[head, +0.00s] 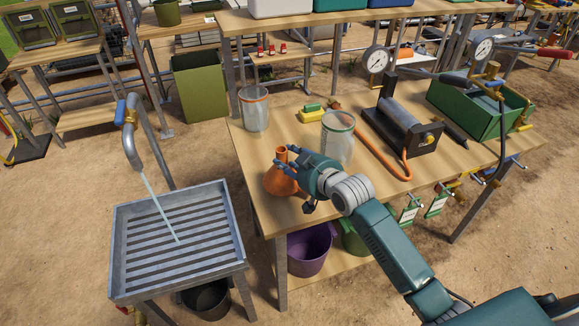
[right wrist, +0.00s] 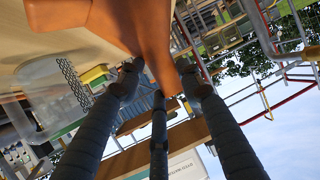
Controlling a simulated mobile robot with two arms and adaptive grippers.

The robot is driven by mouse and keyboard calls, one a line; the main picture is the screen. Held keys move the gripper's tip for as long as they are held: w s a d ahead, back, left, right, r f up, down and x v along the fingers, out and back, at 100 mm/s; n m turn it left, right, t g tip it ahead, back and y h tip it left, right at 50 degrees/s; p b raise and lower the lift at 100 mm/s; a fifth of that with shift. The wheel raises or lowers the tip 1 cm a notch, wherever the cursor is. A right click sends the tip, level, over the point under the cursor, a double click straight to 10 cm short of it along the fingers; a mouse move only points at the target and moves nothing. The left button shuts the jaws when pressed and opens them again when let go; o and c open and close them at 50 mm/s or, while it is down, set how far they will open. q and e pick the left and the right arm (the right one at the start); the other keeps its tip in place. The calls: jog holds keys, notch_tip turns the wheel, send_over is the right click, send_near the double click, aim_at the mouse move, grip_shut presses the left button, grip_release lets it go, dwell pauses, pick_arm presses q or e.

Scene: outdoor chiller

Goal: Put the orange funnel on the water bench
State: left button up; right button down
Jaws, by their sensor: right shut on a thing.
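The orange funnel (head: 281,182) is at the front left corner of the wooden bench (head: 262,211), wide end down and narrow spout up. My right gripper (head: 284,158) reaches in from the right and is shut on the funnel near its spout. In the right wrist view the orange funnel (right wrist: 145,30) fills the top, with my right gripper's fingers (right wrist: 158,72) around its spout. I cannot tell whether the funnel touches the bench top. A metal slatted stand (head: 130,247) with a running tap is at the left. My left gripper is not in view.
A pump unit (head: 404,128) with an orange hose and a green box (head: 467,110) are farther right. Purple (head: 310,252) and green buckets sit below.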

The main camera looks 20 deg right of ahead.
notch_tip(320, 180, down, 3)
jog(key=shift+f, duration=0.15)
jog(key=c, duration=1.2)
grip_release()
jog(key=shift+o, duration=0.2)
jog(key=b+v, duration=0.1)
jog(key=v, duration=1.1)
